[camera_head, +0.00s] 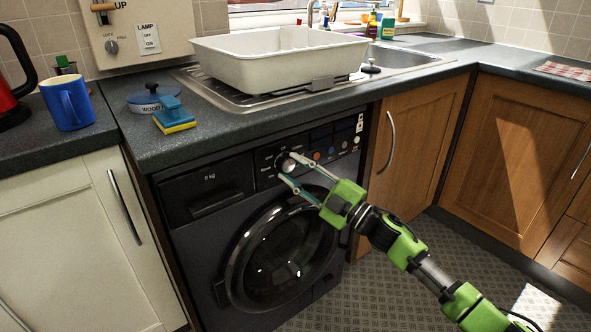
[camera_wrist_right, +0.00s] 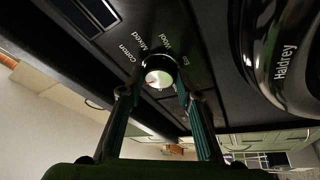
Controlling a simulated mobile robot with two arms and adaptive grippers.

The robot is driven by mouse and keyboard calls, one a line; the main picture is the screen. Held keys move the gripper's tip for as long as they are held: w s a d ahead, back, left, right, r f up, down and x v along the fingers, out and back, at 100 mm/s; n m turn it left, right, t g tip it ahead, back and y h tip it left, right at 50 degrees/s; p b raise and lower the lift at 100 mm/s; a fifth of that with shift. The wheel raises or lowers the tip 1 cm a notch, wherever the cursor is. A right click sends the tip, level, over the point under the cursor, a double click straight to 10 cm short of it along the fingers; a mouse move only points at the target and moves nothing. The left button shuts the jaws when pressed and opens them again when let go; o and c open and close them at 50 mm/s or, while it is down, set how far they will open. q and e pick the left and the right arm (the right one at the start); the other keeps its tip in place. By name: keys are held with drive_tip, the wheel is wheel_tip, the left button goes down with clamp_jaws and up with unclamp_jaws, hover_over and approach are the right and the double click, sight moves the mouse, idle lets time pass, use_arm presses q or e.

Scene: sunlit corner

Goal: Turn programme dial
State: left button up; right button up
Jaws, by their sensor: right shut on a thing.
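The programme dial (camera_head: 289,164) is a round silver knob on the control panel of the dark washing machine (camera_head: 215,262). In the right wrist view the dial (camera_wrist_right: 158,77) faces me, with labels such as Cotton, Mixed, Wool and Eco printed around it. My right gripper (camera_head: 290,167) reaches in from the lower right and is shut on the dial. In the right wrist view its two fingers (camera_wrist_right: 158,92) stand on either side of the knob. My left gripper is not in view.
The round door (camera_head: 275,255) is below the panel, and a drawer (camera_head: 208,190) is left of it. The worktop (camera_head: 235,125) overhangs the machine; it holds a white basin (camera_head: 270,65), a sponge (camera_head: 175,118) and a blue mug (camera_head: 68,103). The floor (camera_head: 370,290) in front is clear.

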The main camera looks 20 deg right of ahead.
drive_tip(key=o, duration=1.1)
drive_tip(key=v, duration=1.2)
drive_tip(key=shift+a+f, duration=0.1)
